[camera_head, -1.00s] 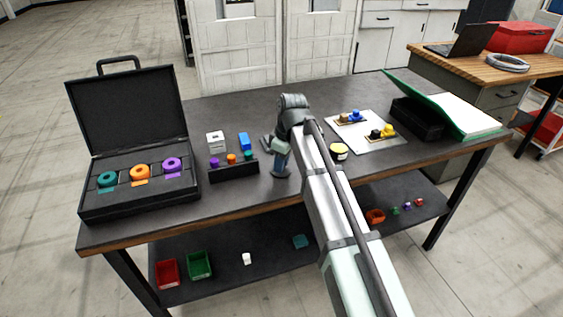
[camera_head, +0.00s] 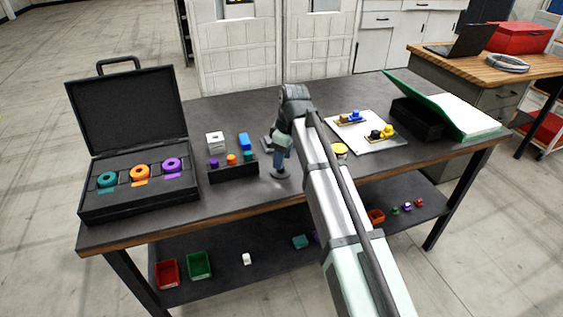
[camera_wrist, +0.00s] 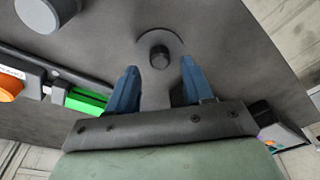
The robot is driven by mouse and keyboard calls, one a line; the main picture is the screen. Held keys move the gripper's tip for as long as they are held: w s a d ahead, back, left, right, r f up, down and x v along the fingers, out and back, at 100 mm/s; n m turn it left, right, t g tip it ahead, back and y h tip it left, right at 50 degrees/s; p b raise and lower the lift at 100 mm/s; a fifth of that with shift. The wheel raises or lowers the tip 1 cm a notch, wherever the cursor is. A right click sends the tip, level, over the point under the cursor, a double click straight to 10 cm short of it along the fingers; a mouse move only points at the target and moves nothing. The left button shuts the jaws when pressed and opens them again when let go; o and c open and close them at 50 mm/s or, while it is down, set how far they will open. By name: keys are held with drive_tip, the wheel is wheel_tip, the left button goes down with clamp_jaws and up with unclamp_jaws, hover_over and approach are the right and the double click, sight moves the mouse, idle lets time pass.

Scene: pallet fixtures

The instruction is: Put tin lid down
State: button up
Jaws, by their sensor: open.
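The tin lid (camera_wrist: 176,40) is a flat grey disc with a dark round knob. It lies flat on the dark tabletop in the wrist view, its outline faint against the table. In the head view the lid (camera_head: 281,174) shows just below my fingers. My gripper (camera_wrist: 159,68) is open, its blue fingers on either side of the knob and apart from it. In the head view my gripper (camera_head: 281,160) is low over the table. A grey cylinder (camera_wrist: 46,10), perhaps the tin, stands up and left of the lid in the wrist view.
A low dark rack (camera_head: 233,173) with coloured pieces stands left of my gripper. An open black case (camera_head: 138,205) holds coloured rings farther left. A yellow-topped piece (camera_head: 340,149) and a white board (camera_head: 377,146) are to the right. Bare table lies in front.

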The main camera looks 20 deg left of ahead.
sight(287, 173)
wheel_tip(287, 173, up, 9)
drive_tip(key=d, duration=0.1)
drive_tip(key=shift+d+r, duration=0.15)
drive_tip(key=shift+d, duration=0.05)
idle(0.5)
